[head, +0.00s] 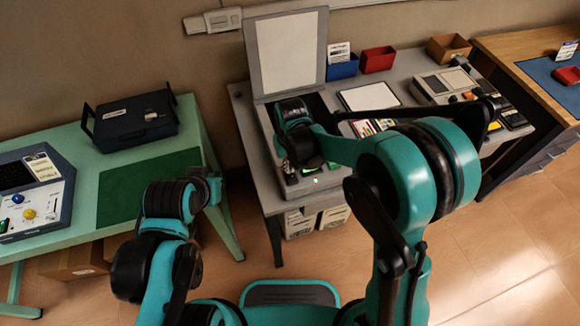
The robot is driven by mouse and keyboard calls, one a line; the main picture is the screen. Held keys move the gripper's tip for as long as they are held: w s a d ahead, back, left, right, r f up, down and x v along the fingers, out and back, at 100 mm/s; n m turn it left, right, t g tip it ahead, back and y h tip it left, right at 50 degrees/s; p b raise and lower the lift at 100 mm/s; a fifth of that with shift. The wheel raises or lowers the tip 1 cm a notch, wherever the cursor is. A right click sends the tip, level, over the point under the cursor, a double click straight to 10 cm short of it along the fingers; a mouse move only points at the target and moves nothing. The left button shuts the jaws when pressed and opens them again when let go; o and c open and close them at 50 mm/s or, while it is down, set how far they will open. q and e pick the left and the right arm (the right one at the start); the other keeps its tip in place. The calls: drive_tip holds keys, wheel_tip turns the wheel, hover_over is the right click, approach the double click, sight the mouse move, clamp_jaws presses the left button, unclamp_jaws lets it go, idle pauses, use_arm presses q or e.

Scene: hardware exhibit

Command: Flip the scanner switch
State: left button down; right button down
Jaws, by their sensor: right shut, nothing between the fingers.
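The scanner (262,118) stands on the grey desk with its lid (287,52) raised upright. Its front panel (328,178) shows a small green light. My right arm reaches over the scanner from the right. My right gripper (301,168) is shut and empty, low over the front panel. The gripper and wrist cover much of the scanner bed and panel, so I cannot make out the switch or tell whether the fingers touch it. My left gripper (210,184) hangs in front of the gap between the tables, away from the scanner. Its fingers are unclear.
The grey desk (245,116) also holds a paper tray (369,97), blue and red bins (378,60) and a beige machine (443,84). A green table (187,112) with a black case (134,118) stands left. A wooden bench (520,48) stands right.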

use_arm(q)
drive_tip(key=shift+f, duration=0.15)
use_arm(e)
drive_tip(key=shift+s+f, duration=0.1)
drive_tip(key=shift+f, duration=0.25)
